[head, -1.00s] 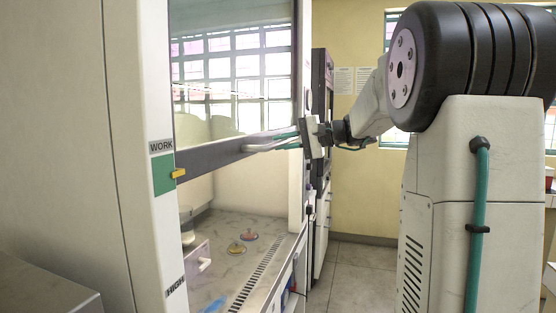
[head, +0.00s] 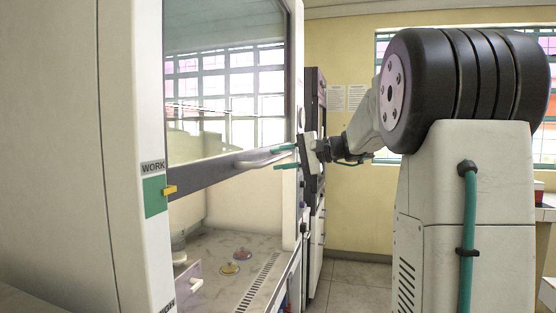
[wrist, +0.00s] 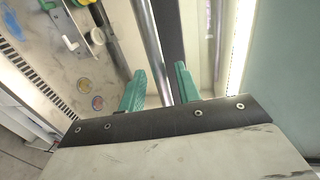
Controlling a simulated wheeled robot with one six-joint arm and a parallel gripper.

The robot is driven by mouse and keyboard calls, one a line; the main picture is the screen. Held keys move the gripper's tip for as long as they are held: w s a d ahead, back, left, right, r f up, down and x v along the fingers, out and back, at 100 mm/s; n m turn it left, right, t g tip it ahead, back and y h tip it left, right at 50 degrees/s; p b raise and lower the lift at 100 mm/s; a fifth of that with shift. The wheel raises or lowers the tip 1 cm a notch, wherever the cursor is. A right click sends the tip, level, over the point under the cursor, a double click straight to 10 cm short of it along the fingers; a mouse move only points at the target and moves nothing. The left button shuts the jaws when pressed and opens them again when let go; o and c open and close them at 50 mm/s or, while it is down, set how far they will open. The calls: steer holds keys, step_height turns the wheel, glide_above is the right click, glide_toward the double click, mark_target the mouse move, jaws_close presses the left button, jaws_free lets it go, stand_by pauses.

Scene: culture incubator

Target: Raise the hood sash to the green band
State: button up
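The hood sash (head: 225,95) is a glass pane with a dark grey bottom rail (head: 215,179) and a pale handle bar (head: 262,158). It stands partly raised above the worktop. A yellow pointer (head: 170,189) at the rail's left end lies level with the green band (head: 154,198), in its upper half, under the WORK label (head: 152,167). My gripper (head: 285,157) is at the right end of the handle, its teal fingers spread above and below it. In the wrist view the metal bar (wrist: 151,48) runs between my open fingers (wrist: 160,88), with gaps visible on either side.
On the hood worktop (head: 218,245) are a yellow dish (head: 230,268), a red dish (head: 243,254) and a pale rack (head: 188,279). The hood's right post (head: 299,120) is close to my gripper. Floor (head: 355,272) shows clear beyond.

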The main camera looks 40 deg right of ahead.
steer(key=v, duration=0.6)
steer(key=shift+s+d, duration=0.1)
steer(key=shift+d, duration=0.05)
steer(key=s+a+f+n+g+h, duration=0.1)
steer(key=s+a+f+g, duration=0.4)
steer(key=f, duration=0.3)
steer(key=s+a+f+g+h, duration=0.25)
steer(key=s+a+f, duration=0.25)
steer(key=a+f, duration=0.25)
steer(key=s+a+f+n+g+h, duration=0.2)
steer(key=s+a+f+n, duration=0.2)
steer(key=s+a, duration=0.3)
steer(key=s+a+f+n+g+h, duration=0.2)
steer(key=s+a+f+n, duration=0.3)
steer(key=s, duration=0.6)
steer(key=shift+a+n+h, duration=0.4)
steer(key=shift+a+h, duration=0.45)
steer(key=shift+a, duration=0.25)
